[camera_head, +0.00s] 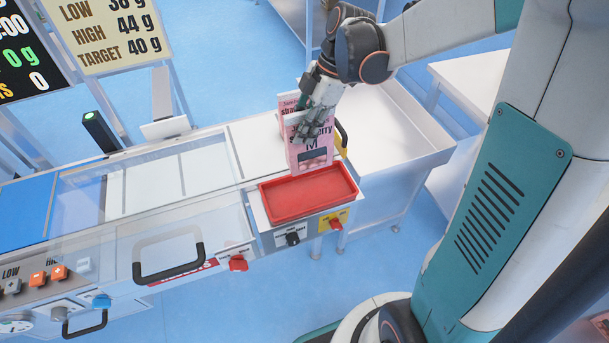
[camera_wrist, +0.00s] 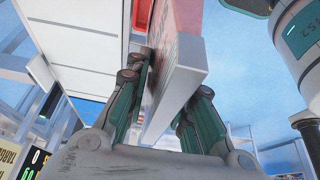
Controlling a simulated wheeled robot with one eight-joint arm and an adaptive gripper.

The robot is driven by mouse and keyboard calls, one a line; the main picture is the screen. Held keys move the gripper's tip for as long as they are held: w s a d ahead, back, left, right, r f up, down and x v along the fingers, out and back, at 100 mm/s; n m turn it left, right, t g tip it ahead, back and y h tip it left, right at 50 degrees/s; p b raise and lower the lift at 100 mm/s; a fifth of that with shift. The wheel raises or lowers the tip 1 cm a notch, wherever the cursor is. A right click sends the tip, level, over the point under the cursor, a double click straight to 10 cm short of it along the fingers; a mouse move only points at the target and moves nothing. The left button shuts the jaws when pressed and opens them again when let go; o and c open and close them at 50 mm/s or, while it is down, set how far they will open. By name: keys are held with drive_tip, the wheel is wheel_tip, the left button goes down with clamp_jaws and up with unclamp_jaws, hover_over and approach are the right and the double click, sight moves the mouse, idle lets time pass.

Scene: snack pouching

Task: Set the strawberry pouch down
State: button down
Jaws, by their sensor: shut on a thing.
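The pink strawberry pouch (camera_head: 312,155) is upright in the head view, with a clear window low on its front. My gripper (camera_head: 318,122) is shut on its upper part from behind. In the wrist view the pouch (camera_wrist: 172,90) shows edge-on between the two fingers of my gripper (camera_wrist: 165,105). The pouch's lower end is just behind the far rim of a red tray (camera_head: 308,193). I cannot tell whether its bottom touches a surface.
A conveyor machine with a clear cover and black handles (camera_head: 167,257) runs to the left. A white side table (camera_head: 400,125) stands at the right behind the tray. A sign with weight limits (camera_head: 108,32) stands at the upper left. The red tray looks empty.

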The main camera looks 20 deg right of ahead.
sight(321, 133)
wheel_tip(321, 133, down, 14)
drive_tip(key=b, duration=0.4)
drive_tip(key=shift+f+b, duration=0.15)
drive_tip(key=shift+b, duration=0.15)
drive_tip(key=shift+f, duration=0.1)
drive_tip(key=c, duration=1.4)
unclamp_jaws()
drive_tip(key=p+v, duration=0.4)
drive_tip(key=v, duration=0.8)
